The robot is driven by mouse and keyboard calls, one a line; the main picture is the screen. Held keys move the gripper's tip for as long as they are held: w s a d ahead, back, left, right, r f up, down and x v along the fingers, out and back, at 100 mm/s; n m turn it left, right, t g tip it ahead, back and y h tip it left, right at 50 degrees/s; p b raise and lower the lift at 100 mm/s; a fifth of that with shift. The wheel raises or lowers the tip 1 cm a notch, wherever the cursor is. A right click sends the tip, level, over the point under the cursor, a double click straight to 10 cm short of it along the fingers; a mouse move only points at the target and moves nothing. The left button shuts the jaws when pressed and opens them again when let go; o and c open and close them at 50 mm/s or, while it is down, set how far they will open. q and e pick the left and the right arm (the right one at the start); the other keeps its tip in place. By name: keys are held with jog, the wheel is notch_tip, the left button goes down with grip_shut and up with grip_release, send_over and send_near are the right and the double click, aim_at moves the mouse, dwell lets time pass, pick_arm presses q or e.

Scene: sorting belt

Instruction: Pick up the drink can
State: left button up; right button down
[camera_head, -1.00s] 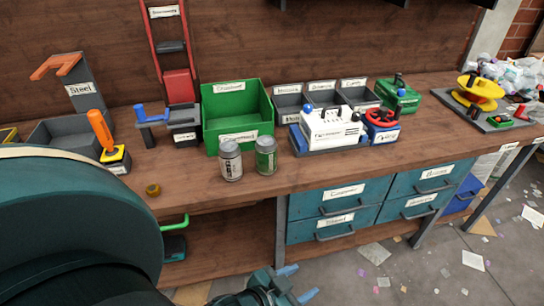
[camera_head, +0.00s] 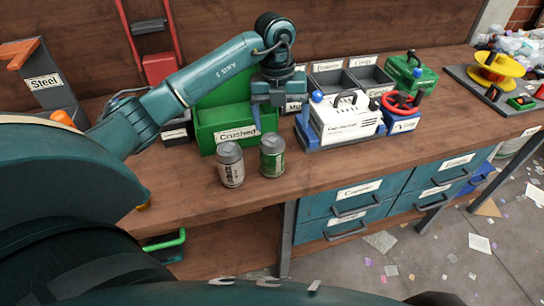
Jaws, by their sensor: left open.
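Two cans stand upright side by side on the wooden bench: a grey can (camera_head: 230,164) with a pale label and a green can (camera_head: 272,155) with silver ends. Which one the task means is not clear from the view. My left gripper (camera_head: 270,118) is open and points down behind the cans, in front of and partly over the green bin. It is apart from both cans and holds nothing. My left arm reaches in from the left above the bench. My right gripper is not in view.
The green bin (camera_head: 222,134) labelled "Crushed" stands just behind the cans. A white machine (camera_head: 345,118) with a red wheel beside it stands to the right. An orange-handled tool (camera_head: 62,118) is partly hidden at left. Bench in front of the cans is clear.

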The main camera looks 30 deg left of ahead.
aim_at(272, 149)
pick_arm(q)
jog(key=shift+w+a+r+n+y, duration=0.15)
jog(key=shift+a+r+y, duration=0.1)
jog(key=shift+a, duration=0.25)
jog(key=shift+s+a+r+n+y, duration=0.1)
jog(key=shift+a+r+n+y, duration=0.1)
jog(key=shift+a, duration=0.25)
jog(key=shift+a+f, duration=0.25)
jog(key=shift+f, duration=0.05)
notch_tip(272, 149, down, 12)
jog(key=shift+w+a+f+p, duration=0.1)
jog(key=shift+w+p, duration=0.05)
jog(key=shift+p, duration=0.65)
jog(key=c, duration=1)
